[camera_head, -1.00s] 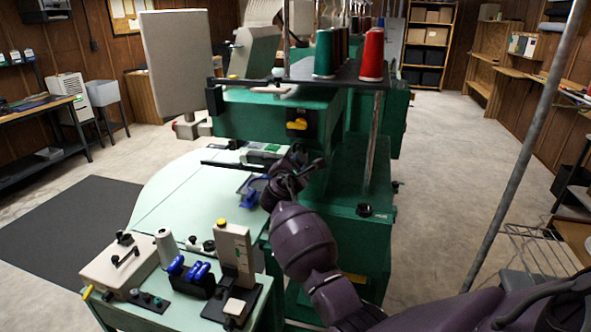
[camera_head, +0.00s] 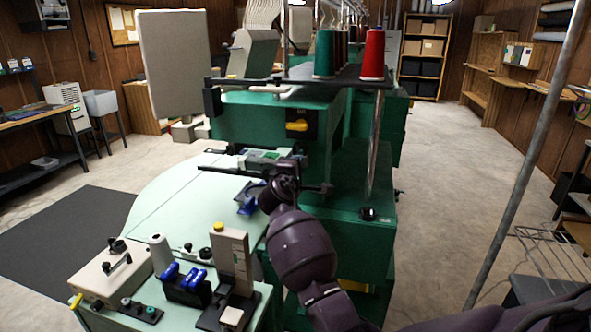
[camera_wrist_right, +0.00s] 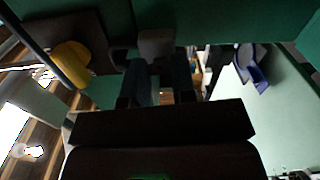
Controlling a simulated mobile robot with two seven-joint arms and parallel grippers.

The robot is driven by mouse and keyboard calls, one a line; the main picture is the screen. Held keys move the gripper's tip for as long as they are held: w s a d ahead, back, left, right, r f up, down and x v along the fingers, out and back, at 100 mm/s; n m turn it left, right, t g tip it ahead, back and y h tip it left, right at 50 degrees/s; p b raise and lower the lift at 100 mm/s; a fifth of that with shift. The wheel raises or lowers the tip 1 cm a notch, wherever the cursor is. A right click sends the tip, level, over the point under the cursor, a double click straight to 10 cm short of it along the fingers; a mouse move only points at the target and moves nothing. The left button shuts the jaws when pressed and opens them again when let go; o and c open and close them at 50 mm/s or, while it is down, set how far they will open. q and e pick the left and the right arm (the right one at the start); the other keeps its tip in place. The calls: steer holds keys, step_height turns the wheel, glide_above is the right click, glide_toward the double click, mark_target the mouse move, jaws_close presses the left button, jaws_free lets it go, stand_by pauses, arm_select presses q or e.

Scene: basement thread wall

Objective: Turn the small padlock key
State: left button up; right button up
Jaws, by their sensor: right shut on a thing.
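My right gripper (camera_head: 318,188) is at the front of the green machine (camera_head: 262,116), just below its head. In the right wrist view its two dark fingers (camera_wrist_right: 160,72) stand a little apart, with a small grey piece (camera_wrist_right: 157,43) at their tips against the green surface. This piece seems to be the padlock key, but its shape is mostly hidden by the fingers. A yellow part (camera_head: 297,126) on a black plate sits above the gripper; it also shows in the right wrist view (camera_wrist_right: 70,62). My left gripper is out of view.
A pale green table (camera_head: 180,205) lies left of my right arm, with a blue clamp-like part (camera_head: 248,198) near the wrist. Thread cones (camera_head: 373,55) stand above. A slanted metal pole (camera_head: 525,165) stands right, beside open floor.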

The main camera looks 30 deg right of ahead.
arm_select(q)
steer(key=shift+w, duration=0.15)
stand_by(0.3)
arm_select(e)
steer(key=o, duration=0.7)
steer(key=shift+o, duration=1.2)
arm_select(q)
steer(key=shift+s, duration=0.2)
arm_select(e)
steer(key=shift+a, duration=0.1)
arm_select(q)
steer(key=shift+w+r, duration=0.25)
arm_select(e)
steer(key=v, duration=1)
steer(key=shift+s+a, duration=0.2)
steer(key=shift+s, duration=0.1)
